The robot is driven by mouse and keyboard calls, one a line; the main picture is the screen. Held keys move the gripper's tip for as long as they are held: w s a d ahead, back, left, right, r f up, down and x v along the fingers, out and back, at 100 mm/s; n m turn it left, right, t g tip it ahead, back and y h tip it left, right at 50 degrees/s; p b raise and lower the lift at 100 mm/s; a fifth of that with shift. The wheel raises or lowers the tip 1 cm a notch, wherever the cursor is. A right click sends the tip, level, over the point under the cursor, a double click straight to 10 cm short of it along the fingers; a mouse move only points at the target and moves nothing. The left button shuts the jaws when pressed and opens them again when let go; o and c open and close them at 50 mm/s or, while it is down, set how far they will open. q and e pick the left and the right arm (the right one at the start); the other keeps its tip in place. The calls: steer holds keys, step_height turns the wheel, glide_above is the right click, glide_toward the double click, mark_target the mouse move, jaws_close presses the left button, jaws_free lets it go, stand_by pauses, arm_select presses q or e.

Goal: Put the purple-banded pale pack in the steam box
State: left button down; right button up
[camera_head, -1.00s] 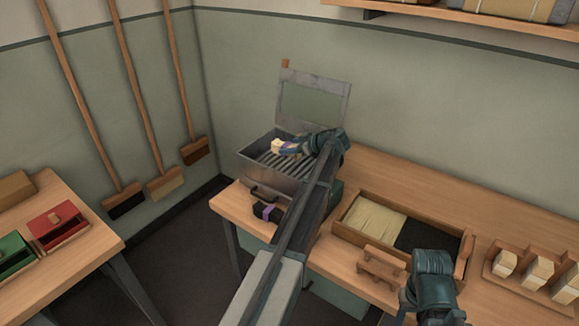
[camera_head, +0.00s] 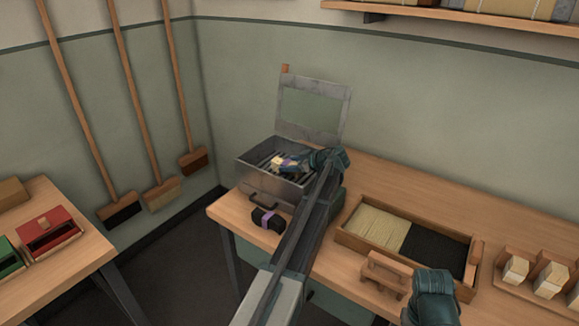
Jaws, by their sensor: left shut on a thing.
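The steam box (camera_head: 266,187) is a grey metal box on the bench with a slatted rack inside. Its lid (camera_head: 312,104) stands open at the back. My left gripper (camera_head: 289,163) is shut on the purple-banded pale pack (camera_head: 278,163) and holds it low within the box opening, over the slats. I cannot tell whether the pack touches the slats. The fingers partly hide it. My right gripper (camera_head: 434,288) is at the lower right, by the bench's front edge; its fingertips are not clearly visible.
A dark pack with a purple band (camera_head: 267,219) lies on the bench in front of the box. A tray (camera_head: 345,236) with pale and black bristles, a wooden stand (camera_head: 384,272) and a rack of pale packs (camera_head: 516,270) stand to the right. Red (camera_head: 48,231) and green boxes sit on the left table.

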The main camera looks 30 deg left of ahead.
arm_select(q)
steer(key=shift+c, duration=0.4)
jaws_free()
steer(key=shift+r, duration=0.15)
steer(key=p+v, duration=0.5)
steer(key=v, duration=0.6)
steer(key=shift+d, duration=0.1)
steer(key=shift+d+r+p, duration=0.15)
steer(key=shift+d+p, duration=0.2)
